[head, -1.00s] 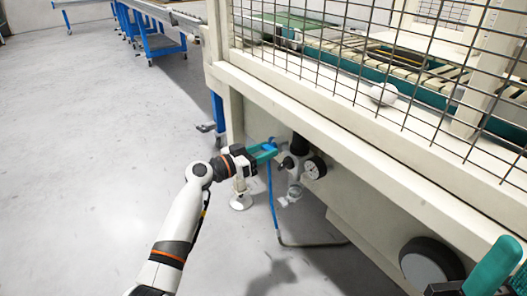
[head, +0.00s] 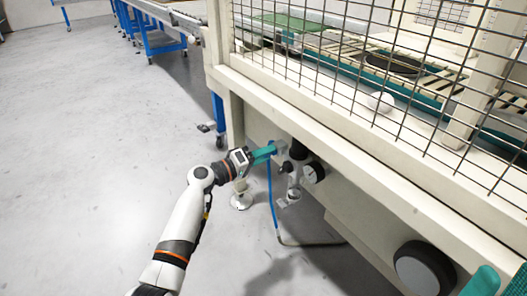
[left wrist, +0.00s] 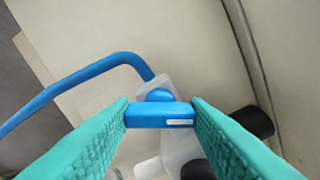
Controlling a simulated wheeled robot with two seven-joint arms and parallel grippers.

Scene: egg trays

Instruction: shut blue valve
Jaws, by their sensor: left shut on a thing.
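The blue valve handle (left wrist: 150,118) lies between the two teal fingers in the left wrist view, with both fingers against its ends. It sits on a pale valve body (left wrist: 185,150) beside a blue hose (left wrist: 75,80). In the head view my left gripper (head: 266,151) reaches the fittings under the machine's edge and is shut on the handle. Only a little blue of the valve (head: 280,146) shows past the fingers there. Part of a teal finger of my right gripper (head: 483,283) shows at the bottom right; its opening cannot be seen.
A round gauge (head: 313,173) and a black cylinder (head: 298,150) stand close to the right of my left gripper. The machine's cream frame (head: 340,152) and wire mesh (head: 420,110) rise behind. A white egg (head: 380,102) lies behind the mesh. The floor at left is clear.

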